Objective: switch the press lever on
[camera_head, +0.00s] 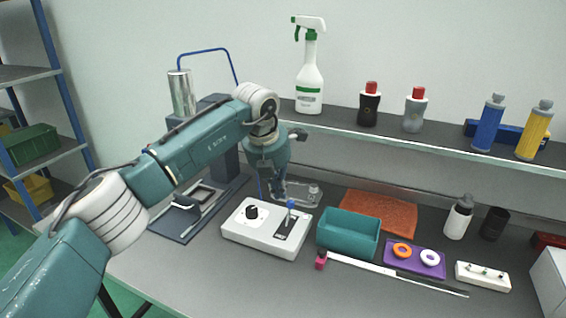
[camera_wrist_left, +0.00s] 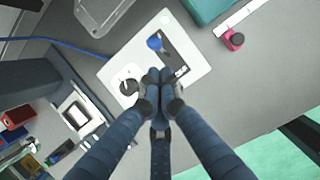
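The press lever (camera_head: 291,206) has a blue knob and stands in a black slot plate on a white control box (camera_head: 262,243). A black round dial (camera_head: 252,212) sits left of it on the same box. In the left wrist view the blue knob (camera_wrist_left: 154,43) is near the upper end of the slot plate, and the black dial (camera_wrist_left: 128,87) is at lower left. My left gripper (camera_head: 276,190) hangs behind the box in the head view. Its fingertips (camera_wrist_left: 159,76) are together and empty, over the box and apart from the knob in the picture. My right gripper is not seen.
A teal bin (camera_head: 348,233) stands right of the box, with a steel ruler (camera_head: 395,272) in front. A clear tray (camera_head: 312,188) lies behind the box. The press base (camera_head: 185,222) is at left. A shelf (camera_head: 440,147) with bottles runs above the bench.

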